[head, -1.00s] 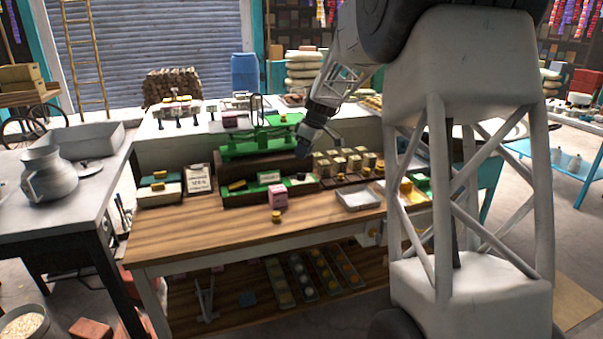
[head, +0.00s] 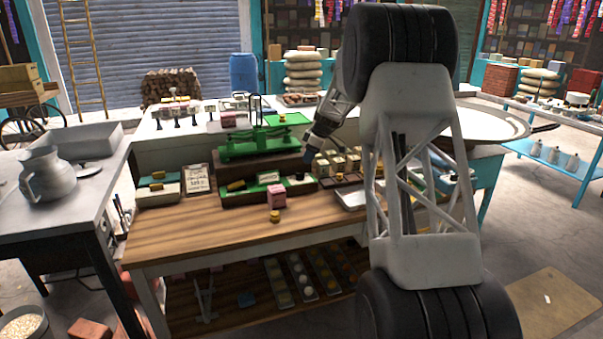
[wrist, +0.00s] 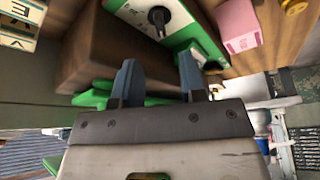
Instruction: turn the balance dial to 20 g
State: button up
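The balance dial (wrist: 155,15) shows at the top of the wrist view as a white face with a black knob (wrist: 159,20), set in a green panel. Its markings are too small to read. In the head view a green balance (head: 262,142) stands on a dark wooden base, with green-and-white panels low on its front. My gripper (wrist: 160,78) is open and empty, with two blue-grey fingers apart. The fingertips are apart from the knob in the wrist view. In the head view my gripper (head: 307,159) is near the balance's right end.
A pink box (head: 277,195) stands on the wooden counter (head: 200,230) before the balance, with a small yellow weight (head: 275,215) beside it. Several small boxes (head: 335,162) and a pale tray (head: 350,200) are to the right. A written card (head: 197,179) stands left. The counter's front is clear.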

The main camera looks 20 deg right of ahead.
aim_at(301, 174)
jog(key=shift+x, duration=3.9)
jog(key=shift+s, duration=0.1)
jog(key=shift+c, duration=0.4)
grip_shut()
